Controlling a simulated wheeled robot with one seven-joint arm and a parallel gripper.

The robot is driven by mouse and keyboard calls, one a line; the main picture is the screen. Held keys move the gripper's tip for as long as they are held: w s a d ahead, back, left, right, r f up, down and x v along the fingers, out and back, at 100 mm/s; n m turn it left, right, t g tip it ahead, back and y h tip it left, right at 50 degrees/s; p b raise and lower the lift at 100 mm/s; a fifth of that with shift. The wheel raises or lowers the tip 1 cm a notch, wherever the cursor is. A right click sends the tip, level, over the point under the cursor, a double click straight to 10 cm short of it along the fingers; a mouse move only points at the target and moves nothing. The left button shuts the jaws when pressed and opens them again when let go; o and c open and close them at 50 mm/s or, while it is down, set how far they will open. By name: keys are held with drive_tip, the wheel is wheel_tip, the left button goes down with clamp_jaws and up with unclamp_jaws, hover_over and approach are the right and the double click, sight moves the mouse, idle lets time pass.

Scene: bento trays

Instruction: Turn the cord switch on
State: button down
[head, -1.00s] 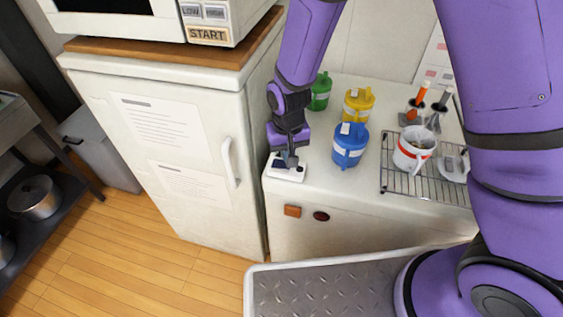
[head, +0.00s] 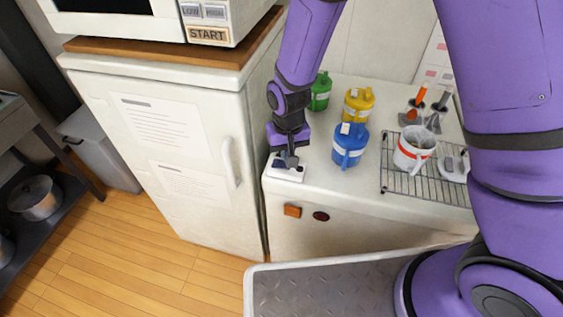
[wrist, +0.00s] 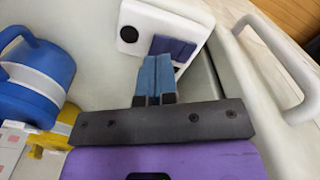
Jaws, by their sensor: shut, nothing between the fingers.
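The cord switch is a white box (head: 292,175) on the front left corner of the white counter. In the wrist view the white box (wrist: 187,18) has a dark blue rocker (wrist: 176,46) and a round black spot. My gripper (head: 286,163) is over the switch, pointing down. In the wrist view its blue fingers (wrist: 155,62) are shut together with nothing between them. The fingertips are at the edge of the rocker and hide part of it. I cannot tell whether they press on it.
A wire rack (head: 400,184) holds a white mug (head: 414,150) further right. The white fridge (head: 160,150) with its handle stands close on the left.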

drive_tip(key=shift+f, duration=1.3)
idle(0.9)
drive_tip(key=shift+r, duration=3.5)
